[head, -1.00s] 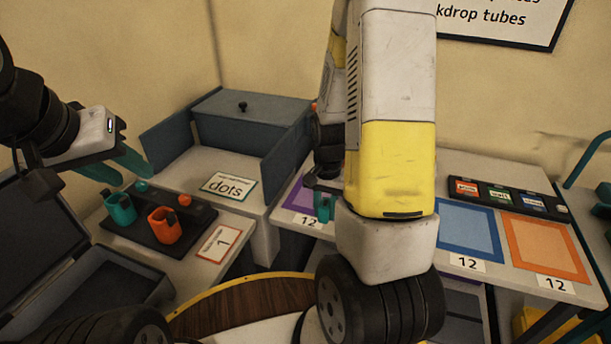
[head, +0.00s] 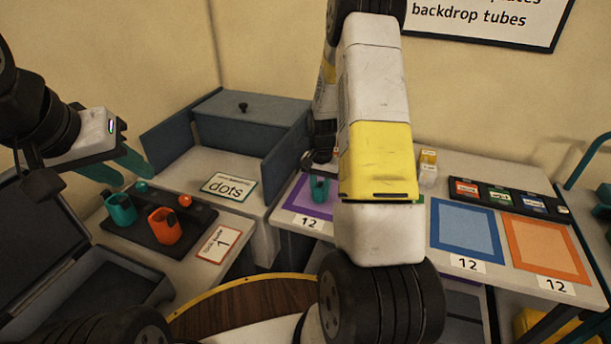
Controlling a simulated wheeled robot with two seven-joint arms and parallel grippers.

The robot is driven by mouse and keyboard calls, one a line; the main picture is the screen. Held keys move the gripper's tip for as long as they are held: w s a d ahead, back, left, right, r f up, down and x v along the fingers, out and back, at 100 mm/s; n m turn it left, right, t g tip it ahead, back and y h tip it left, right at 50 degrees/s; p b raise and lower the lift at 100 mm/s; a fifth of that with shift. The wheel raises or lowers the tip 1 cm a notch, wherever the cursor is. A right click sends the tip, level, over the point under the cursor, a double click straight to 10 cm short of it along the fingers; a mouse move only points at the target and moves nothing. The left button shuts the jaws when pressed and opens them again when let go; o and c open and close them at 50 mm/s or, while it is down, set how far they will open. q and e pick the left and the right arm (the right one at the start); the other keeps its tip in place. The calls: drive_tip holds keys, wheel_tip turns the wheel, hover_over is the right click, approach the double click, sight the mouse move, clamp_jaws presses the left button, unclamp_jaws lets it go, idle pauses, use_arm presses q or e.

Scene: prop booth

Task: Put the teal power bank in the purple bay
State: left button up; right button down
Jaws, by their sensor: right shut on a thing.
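My right gripper (head: 320,188) is small and partly hidden beside my own arm. Its teal tips are over the purple bay (head: 295,209), on the table left of my arm. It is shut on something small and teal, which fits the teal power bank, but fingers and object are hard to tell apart. I cannot tell whether it touches the bay. The bay's right part is hidden by my arm.
The dark rack (head: 150,240) holds a teal holder (head: 120,208) and an orange holder (head: 165,226). A blue bay (head: 466,230), an orange bay (head: 546,250) and a labelled dark strip (head: 500,207) lie right. A white-and-yellow item (head: 428,168) stands behind my arm.

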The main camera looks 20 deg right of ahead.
drive_tip(key=c, duration=1.1)
unclamp_jaws()
drive_tip(key=shift+f, duration=0.1)
wheel_tip(320, 180, up, 13)
wheel_tip(320, 180, up, 14)
drive_tip(key=r+n+t+y, duration=0.1)
drive_tip(key=n+t, duration=0.2)
hover_over(320, 185)
drive_tip(key=s+a, duration=0.6)
drive_tip(key=s, duration=0.3)
drive_tip(key=shift+s+a+r+n+t+y, duration=0.2)
drive_tip(key=shift+s+a+r+n+t, duration=0.55)
drive_tip(key=shift+s, duration=1.75)
drive_tip(key=shift+s+a+r+n+t+y, duration=0.25)
drive_tip(key=shift+s+a+r+n, duration=0.8)
drive_tip(key=shift+s, duration=1.4)
drive_tip(key=shift+s+a+r+n+t+y, duration=0.15)
drive_tip(key=shift+s+a+r+n+t, duration=0.75)
drive_tip(key=shift+s, duration=1.6)
drive_tip(key=shift+a+r+g, duration=0.2)
drive_tip(key=shift+r+g, duration=0.05)
drive_tip(key=shift+g, duration=0.05)
